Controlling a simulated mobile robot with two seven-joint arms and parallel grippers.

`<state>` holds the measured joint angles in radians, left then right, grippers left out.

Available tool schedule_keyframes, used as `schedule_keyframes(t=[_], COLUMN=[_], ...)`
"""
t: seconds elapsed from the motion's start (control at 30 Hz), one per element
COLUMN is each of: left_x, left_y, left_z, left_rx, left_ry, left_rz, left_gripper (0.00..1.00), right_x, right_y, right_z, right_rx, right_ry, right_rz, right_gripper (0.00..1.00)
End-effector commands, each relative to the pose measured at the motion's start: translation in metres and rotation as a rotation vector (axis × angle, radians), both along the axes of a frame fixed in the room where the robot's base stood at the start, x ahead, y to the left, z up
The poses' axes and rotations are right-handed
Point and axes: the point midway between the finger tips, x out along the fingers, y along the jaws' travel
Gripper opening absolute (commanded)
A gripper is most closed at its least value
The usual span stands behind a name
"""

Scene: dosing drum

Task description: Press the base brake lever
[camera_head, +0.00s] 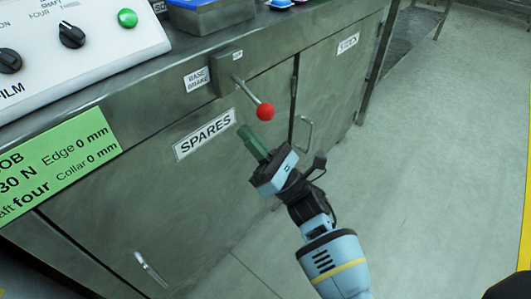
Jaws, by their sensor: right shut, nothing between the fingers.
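The base brake lever (247,91) is a thin metal rod with a red ball knob (265,112) at its end. It sticks out of a grey block on the cabinet front and slopes down to the right. A label reading "BASE BRAKE" (197,79) is left of the block. My right gripper (243,131) is shut and empty. Its greenish fingers point up and left, a little below and left of the red knob in the picture. A small gap shows between fingers and knob; the depth between them is hard to tell. My left gripper is not in view.
The steel cabinet has a door labelled "SPARES" (205,134) and handles (304,133) that stick out. A control panel (95,50) with black knobs and a green button is at the upper left. A blue tray (213,15) stands on top. Open floor (440,130) lies to the right.

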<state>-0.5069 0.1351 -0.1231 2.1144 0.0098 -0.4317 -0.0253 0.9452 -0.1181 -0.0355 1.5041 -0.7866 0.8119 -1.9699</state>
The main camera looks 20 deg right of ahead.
Motion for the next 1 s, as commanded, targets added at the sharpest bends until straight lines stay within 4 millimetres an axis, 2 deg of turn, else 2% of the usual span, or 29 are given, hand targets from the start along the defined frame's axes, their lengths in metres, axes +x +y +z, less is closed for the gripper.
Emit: schedule_keyframes(t=[0.13, 0.3, 0.53, 1.0], left_x=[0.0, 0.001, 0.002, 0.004], left_y=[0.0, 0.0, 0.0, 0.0], left_z=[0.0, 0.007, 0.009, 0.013], left_rx=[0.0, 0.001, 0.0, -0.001], left_ry=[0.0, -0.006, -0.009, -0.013], left_rz=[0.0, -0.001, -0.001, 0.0], left_gripper=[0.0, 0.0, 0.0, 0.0], right_x=[0.015, -0.001, -0.008, -0.009], right_y=[0.012, -0.008, -0.016, -0.017], right_z=[0.018, 0.029, 0.034, 0.036], right_rx=[0.001, -0.002, -0.001, -0.003], right_ry=[-0.002, -0.002, 0.001, 0.006], right_rz=[0.001, -0.001, 0.0, 0.0], right_gripper=[0.0, 0.0, 0.0, 0.0])
